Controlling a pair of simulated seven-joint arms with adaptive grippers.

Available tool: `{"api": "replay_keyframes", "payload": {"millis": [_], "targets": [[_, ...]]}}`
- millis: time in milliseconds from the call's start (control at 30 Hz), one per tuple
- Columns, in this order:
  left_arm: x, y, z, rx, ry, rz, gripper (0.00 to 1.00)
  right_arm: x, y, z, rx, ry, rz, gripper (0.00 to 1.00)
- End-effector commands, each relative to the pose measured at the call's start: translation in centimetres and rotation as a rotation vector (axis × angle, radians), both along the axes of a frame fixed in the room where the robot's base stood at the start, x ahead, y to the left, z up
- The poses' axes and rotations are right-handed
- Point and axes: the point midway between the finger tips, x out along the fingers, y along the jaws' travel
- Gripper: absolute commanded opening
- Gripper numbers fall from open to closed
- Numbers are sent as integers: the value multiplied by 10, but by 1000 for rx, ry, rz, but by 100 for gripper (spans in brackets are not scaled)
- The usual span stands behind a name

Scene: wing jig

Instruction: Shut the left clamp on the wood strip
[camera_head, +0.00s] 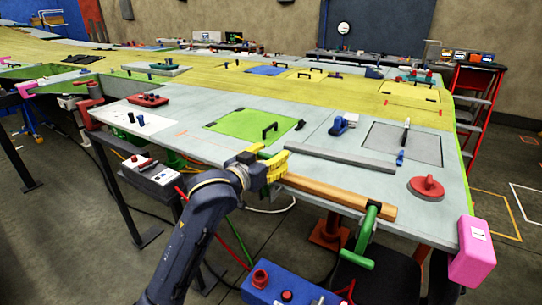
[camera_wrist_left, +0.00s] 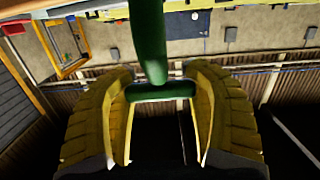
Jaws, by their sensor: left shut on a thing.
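The wood strip (camera_head: 335,196) lies along the front edge of the grey wing panel. My left gripper (camera_head: 262,166), with yellow fingers, is at the strip's left end. In the left wrist view its fingers (camera_wrist_left: 162,92) are shut on the green handle bar of the left clamp (camera_wrist_left: 150,45). In the head view most of this clamp is hidden behind my gripper, and only a bit of green (camera_head: 284,150) shows beside it. Whether its jaw touches the strip cannot be seen. A second green clamp (camera_head: 369,225) is at the strip's right end. My right gripper is not in view.
A grey bar (camera_head: 340,158) lies on the panel behind the strip. A red suction cup (camera_head: 427,186) and a pink corner block (camera_head: 473,250) are at the right. A blue box (camera_head: 285,288) stands in front, below the edge. A control box (camera_head: 152,174) hangs at the left.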

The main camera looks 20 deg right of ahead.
Motion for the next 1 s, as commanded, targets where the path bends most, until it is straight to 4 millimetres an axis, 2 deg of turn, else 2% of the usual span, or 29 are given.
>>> {"api": "replay_keyframes", "payload": {"millis": [67, 100, 400, 767, 1000], "targets": [[0, 0, 4, -8, -5, -1, 2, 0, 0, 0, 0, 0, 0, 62], [0, 0, 4, -8, -5, 0, 52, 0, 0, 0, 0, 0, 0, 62], [0, 0, 3, -4, -3, -1, 87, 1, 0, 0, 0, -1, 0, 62], [-3, 3, 1, -2, -1, -1, 87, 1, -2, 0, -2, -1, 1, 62], [-26, 27, 5, -2, -4, 0, 87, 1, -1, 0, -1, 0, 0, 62]]}}
